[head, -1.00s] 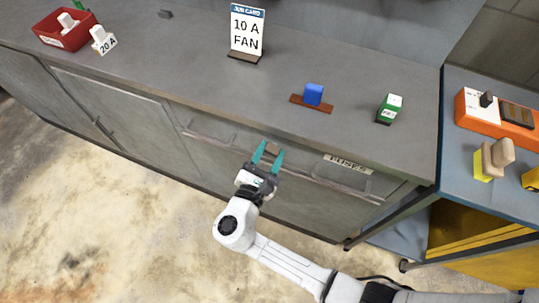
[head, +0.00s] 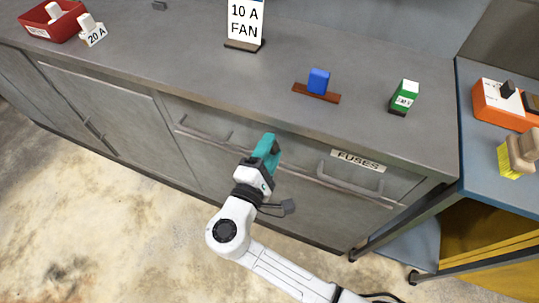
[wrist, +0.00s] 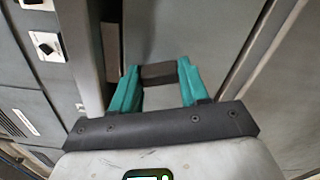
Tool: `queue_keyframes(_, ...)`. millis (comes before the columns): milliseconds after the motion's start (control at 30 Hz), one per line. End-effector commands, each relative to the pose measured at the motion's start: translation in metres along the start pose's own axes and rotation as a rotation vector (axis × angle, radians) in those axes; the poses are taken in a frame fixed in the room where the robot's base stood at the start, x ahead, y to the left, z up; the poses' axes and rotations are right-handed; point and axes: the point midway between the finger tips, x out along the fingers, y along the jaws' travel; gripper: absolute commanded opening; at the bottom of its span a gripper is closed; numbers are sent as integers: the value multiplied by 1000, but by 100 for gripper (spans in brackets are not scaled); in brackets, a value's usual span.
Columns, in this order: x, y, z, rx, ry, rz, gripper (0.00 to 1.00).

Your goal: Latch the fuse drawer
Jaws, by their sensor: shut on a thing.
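The fuse drawer (head: 385,182) is in the cabinet front under the counter, with a FUSES label (head: 357,160) and a bar handle (head: 345,186). It looks nearly flush with the front; any small gap I cannot tell. My gripper (head: 268,142) is at the cabinet front left of the label, just under the counter edge. In the wrist view its teal fingers (wrist: 158,76) are shut on a small dark brown latch block (wrist: 158,72), one finger on each side. In the head view the fingers hide the block.
On the counter stand a 10 A FAN card (head: 245,22), a blue fuse (head: 318,80) on a brown base, a green block (head: 404,96), a 20 A fuse (head: 92,31) and a red bin (head: 60,24). A side bench (head: 475,160) stands right. Floor in front is clear.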

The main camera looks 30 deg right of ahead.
Motion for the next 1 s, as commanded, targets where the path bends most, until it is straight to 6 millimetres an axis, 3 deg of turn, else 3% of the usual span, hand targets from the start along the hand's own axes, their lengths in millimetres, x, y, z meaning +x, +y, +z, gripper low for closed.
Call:
queue_keyframes(433, 0, -3, -1, 283, -1, -1, 14)
queue_keyframes(1000, 0, -1, 0, 350, -2, -2, 14)
